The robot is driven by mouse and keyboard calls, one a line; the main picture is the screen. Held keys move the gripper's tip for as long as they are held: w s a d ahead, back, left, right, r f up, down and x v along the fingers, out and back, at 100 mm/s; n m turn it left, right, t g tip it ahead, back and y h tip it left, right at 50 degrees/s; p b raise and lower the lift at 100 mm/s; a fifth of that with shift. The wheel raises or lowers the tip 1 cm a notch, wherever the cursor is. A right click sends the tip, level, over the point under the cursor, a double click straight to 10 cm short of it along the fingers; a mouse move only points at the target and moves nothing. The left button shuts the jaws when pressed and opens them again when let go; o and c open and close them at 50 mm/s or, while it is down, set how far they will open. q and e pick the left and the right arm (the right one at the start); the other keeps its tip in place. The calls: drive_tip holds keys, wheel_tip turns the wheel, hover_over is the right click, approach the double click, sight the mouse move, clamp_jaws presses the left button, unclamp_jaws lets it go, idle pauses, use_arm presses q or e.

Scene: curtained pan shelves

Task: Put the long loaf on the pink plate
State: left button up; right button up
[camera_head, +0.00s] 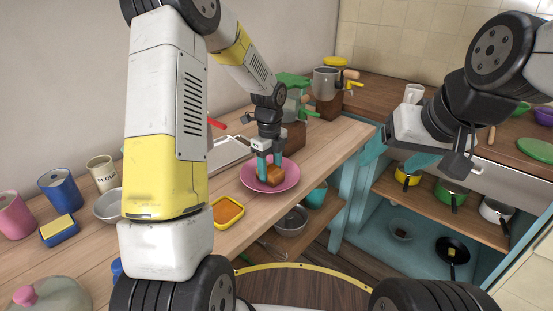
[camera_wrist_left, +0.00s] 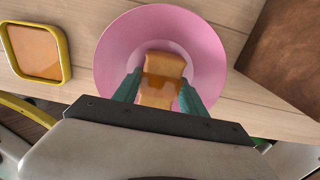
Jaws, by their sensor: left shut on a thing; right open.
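The long loaf (camera_head: 275,174) is a brown block of bread, and it shows in the left wrist view (camera_wrist_left: 163,66) with a golden crust. It is at the middle of the pink plate (camera_head: 255,184), inside the rim; the wrist view shows the plate (camera_wrist_left: 117,48) around it. I cannot tell whether its underside touches the plate. My left gripper (camera_head: 270,166) points down over the plate, its teal fingers shut on the loaf's sides; they also show in the wrist view (camera_wrist_left: 160,92). My right gripper (camera_head: 408,158) is open and empty, at the right above the lower shelves.
A yellow-rimmed square dish (camera_head: 228,212) is near the plate on the wooden counter. A grey tray (camera_head: 229,153) and a brown block (camera_head: 293,134) stand behind it. A teal shelf unit with pans (camera_head: 452,249) is at the right. The counter's front edge is close to the plate.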

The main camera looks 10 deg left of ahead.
use_arm(q)
drive_tip(key=shift+f, duration=0.15)
drive_tip(key=o, duration=1.5)
wheel_tip(320, 180, up, 8)
drive_tip(key=shift+f, duration=0.1)
clamp_jaws()
idle(0.8)
